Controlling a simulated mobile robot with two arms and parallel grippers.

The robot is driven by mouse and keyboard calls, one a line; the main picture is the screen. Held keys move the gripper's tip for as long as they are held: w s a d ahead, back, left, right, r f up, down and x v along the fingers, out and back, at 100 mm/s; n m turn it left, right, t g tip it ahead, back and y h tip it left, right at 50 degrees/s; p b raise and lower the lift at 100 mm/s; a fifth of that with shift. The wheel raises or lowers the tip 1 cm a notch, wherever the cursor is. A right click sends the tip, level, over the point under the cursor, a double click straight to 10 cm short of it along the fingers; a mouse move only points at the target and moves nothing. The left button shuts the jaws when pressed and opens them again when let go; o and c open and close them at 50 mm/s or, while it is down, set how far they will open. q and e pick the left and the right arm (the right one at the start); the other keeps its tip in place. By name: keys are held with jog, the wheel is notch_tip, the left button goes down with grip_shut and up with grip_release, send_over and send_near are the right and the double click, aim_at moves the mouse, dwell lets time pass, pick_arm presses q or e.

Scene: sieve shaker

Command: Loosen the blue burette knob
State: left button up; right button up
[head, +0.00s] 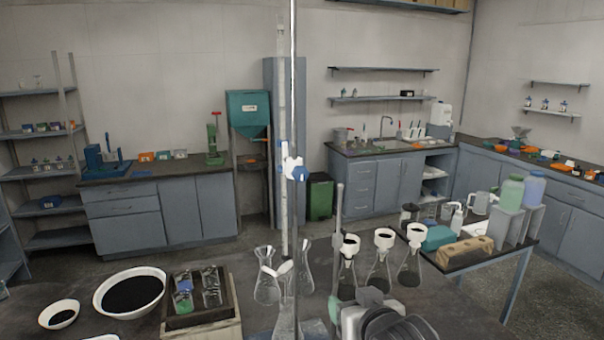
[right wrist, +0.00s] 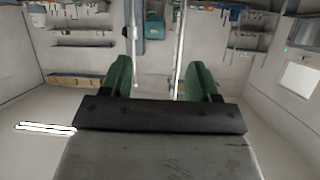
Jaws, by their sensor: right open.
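The blue knob (head: 299,173) sits on a small white clamp fitting (head: 290,162) at mid-height on a thin upright metal rod (head: 294,80) in the head view. The tall clear burette (head: 282,110) stands upright just left of the rod. My right gripper (head: 337,273) is low at the bottom centre-right, below and right of the knob, apart from it. In the right wrist view its green fingers are spread (right wrist: 160,75) with nothing held. Two thin upright lines show beyond the fingers there; I cannot make out the knob in that view. My left gripper is not in view.
Glass flasks (head: 267,285) stand around the rod's foot. Several flasks with white funnels (head: 384,238) stand close to my right gripper. A white bowl of dark material (head: 130,292) and a box of jars (head: 228,306) lie left. A side table (head: 515,255) with bottles is at right.

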jog(key=w+a+r+t+y, duration=0.1)
jog(key=w+a+r, duration=0.1)
jog(key=r, duration=0.4)
jog(key=w+a+r+t, duration=0.2)
jog(key=r, duration=0.4)
jog(key=n+t+y, duration=0.1)
send_near(302, 174)
jog(key=p+x, duration=0.4)
jog(key=x, duration=0.4)
jog(key=shift+w+a+r+p, duration=0.1)
jog(key=shift+w+r+p, duration=0.1)
jog(key=shift+p, duration=0.15)
jog(key=shift+x, duration=0.8)
jog(key=shift+f, duration=0.15)
jog(key=c, duration=0.9)
